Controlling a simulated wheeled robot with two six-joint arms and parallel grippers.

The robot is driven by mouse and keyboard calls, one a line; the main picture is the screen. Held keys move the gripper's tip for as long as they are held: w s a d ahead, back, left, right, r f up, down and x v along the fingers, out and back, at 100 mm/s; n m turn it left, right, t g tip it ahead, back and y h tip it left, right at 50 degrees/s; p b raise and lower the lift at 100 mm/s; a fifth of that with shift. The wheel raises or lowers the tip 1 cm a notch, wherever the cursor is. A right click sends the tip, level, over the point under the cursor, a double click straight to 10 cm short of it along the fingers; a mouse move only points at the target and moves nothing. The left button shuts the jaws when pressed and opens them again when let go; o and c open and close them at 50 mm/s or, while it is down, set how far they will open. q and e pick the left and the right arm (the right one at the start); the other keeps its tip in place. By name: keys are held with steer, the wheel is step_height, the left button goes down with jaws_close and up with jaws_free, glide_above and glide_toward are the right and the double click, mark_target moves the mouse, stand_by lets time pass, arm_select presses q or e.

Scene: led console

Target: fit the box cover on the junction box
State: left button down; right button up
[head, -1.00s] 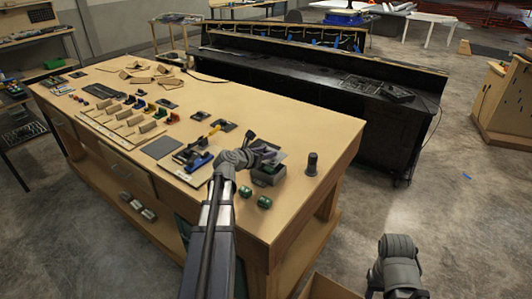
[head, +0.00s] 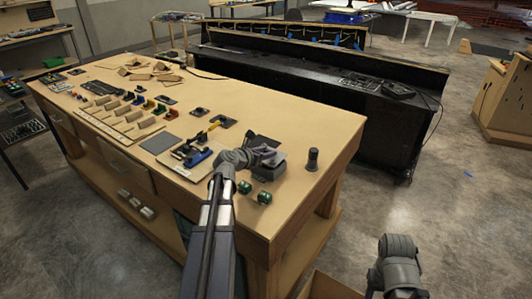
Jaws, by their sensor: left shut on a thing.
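The dark grey junction box (head: 270,174) stands on the wooden bench near its right end, partly hidden by my left gripper. My left gripper (head: 272,155) reaches over the box and is shut on the box cover (head: 281,158), a small grey plate. The cover is at or just above the top of the box; I cannot tell whether they touch. Of my right arm only a grey link shows at the lower right; its gripper is out of view.
A black cylinder (head: 313,159) stands right of the box. Blue clamps (head: 199,158) and other small parts lie to the left. A dark console (head: 320,80) stands behind the bench (head: 110,78).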

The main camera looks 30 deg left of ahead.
arm_select(q)
steer(key=shift+f+b, duration=1.15)
stand_by(0.9)
steer(key=shift+c, duration=1.7)
jaws_free()
steer(key=shift+r, duration=0.1)
steer(key=p+v, duration=0.3)
steer(key=v, duration=0.4)
steer(key=shift+s, duration=0.4)
steer(key=shift+r, duration=0.1)
